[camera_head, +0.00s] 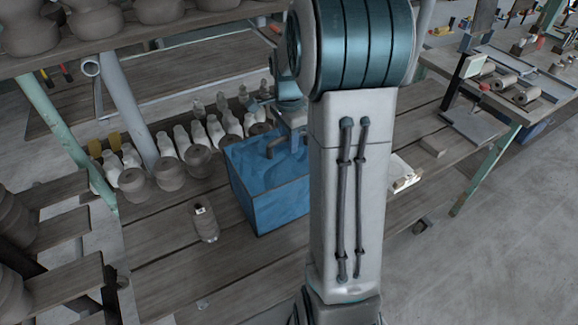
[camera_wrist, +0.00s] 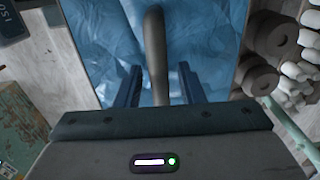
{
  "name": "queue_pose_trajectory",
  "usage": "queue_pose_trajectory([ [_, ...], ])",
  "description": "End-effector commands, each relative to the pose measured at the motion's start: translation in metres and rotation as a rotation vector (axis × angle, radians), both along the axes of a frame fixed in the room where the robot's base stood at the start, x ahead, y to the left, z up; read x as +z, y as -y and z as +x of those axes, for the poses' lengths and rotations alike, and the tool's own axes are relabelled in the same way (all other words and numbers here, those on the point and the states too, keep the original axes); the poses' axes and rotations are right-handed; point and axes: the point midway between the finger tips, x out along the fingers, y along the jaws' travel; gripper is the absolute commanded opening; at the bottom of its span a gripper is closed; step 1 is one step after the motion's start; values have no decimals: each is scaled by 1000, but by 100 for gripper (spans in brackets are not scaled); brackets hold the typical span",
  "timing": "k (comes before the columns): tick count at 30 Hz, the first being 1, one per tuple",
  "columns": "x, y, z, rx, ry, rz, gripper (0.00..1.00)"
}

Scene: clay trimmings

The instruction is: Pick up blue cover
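The blue cover (camera_head: 252,163) is the wrinkled, plastic-looking top of a blue box (camera_head: 272,208) on the wooden table. A grey-brown bar handle (camera_head: 277,148) stands on it. In the wrist view the cover (camera_wrist: 104,45) fills the upper middle, and the handle (camera_wrist: 155,35) runs down between my fingers. My gripper (camera_wrist: 158,72) is open, with one dark blue finger on each side of the handle and gaps showing. In the head view my gripper (camera_head: 290,125) is over the cover, partly hidden by my arm. The box's right side is also hidden there.
Several grey clay pots (camera_head: 167,174) and pale bottles (camera_head: 182,140) stand close at the box's left and back. A grey bottle-shaped item (camera_head: 206,224) lies in front on the left. A white item (camera_head: 404,175) lies right of my arm. The front left tabletop is mostly clear.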

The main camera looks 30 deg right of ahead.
Motion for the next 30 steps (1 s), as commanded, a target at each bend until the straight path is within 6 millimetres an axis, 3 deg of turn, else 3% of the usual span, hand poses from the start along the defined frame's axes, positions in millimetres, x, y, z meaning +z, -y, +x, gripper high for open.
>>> queue_pose_trajectory([
  [1,0,0,0,0,0,0,20],
  [3,0,0,0,0,0,0,0],
  [17,5,0,1,1,2,-1,0],
  [20,13,0,1,1,4,-2,0],
  [25,44,0,1,0,8,-5,0],
  [30,61,1,-36,-2,5,-4,0],
])
